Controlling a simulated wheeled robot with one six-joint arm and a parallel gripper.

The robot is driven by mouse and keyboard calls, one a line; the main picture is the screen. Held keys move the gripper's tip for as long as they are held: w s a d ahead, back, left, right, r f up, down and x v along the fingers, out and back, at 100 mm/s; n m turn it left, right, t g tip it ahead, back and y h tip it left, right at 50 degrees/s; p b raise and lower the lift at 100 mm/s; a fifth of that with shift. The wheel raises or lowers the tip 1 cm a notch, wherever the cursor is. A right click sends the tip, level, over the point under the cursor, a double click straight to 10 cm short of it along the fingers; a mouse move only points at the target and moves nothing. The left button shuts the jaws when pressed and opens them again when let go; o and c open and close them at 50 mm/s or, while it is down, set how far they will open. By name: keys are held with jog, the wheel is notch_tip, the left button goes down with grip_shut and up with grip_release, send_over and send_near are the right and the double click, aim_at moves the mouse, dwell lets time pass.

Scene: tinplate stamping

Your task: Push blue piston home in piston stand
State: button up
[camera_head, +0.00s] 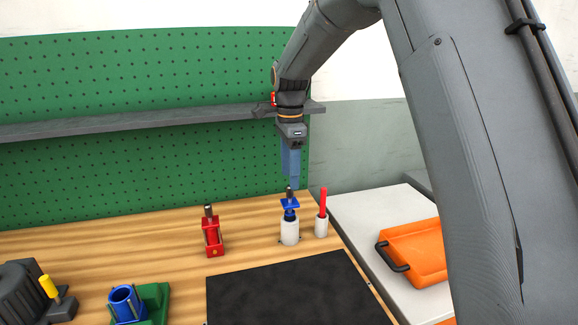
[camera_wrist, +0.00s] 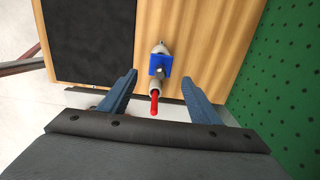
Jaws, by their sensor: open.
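My gripper (camera_head: 291,183) points down just above the piston. In the wrist view my gripper (camera_wrist: 158,82) has its two blue fingers wide apart with nothing held. Whether a fingertip touches the rod top cannot be told from the head view.
A red rod (camera_head: 323,203) in a small white holder stands close right of the stand. A red piston-like part (camera_head: 211,234) stands to the left. A black mat (camera_head: 290,292) lies in front. A grey shelf (camera_head: 130,124) crosses the green pegboard behind. An orange case (camera_head: 415,252) lies right.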

aim_at(290, 197)
jog(key=shift+f+p, duration=1.2)
jog(key=shift+f, duration=2.75)
jog(key=c, duration=1.3)
jog(key=shift+r+p, duration=0.6)
jog(key=shift+r, duration=0.4)
jog(key=shift+c, duration=0.3)
